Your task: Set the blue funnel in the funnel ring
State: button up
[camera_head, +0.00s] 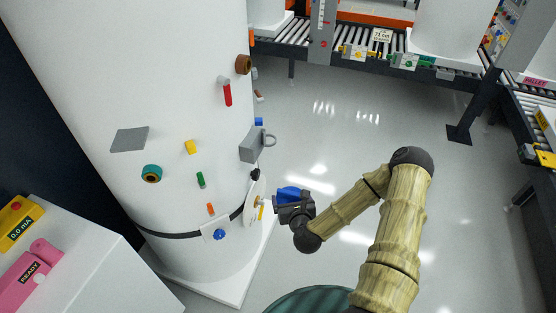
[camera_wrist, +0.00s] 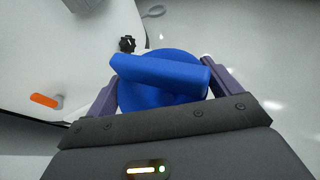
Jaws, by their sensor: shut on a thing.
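The blue funnel (camera_head: 290,193) is in my gripper (camera_head: 283,204), beside the lower right side of the white tank. In the wrist view the funnel (camera_wrist: 160,75) lies between the two purple fingers of my gripper (camera_wrist: 165,85), which is shut on it. A bar-like blue part crosses its rounded body; its lower side is hidden by the gripper. The funnel ring (camera_head: 270,140) is a small grey loop on a grey block on the tank, above and left of the funnel, apart from it. The ring also shows at the top of the wrist view (camera_wrist: 153,11); it looks empty.
The white tank (camera_head: 150,75) carries several fittings near my gripper: a black knob (camera_wrist: 127,44), an orange peg (camera_wrist: 44,101) and a round white disc (camera_head: 256,203). A white cabinet (camera_head: 90,265) stands lower left. Open floor (camera_head: 345,130) lies right of the tank.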

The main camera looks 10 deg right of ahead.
jog(key=s+f, duration=0.5)
jog(key=f, duration=0.5)
jog(key=shift+s+f, duration=0.15)
jog(key=shift+s, duration=0.15)
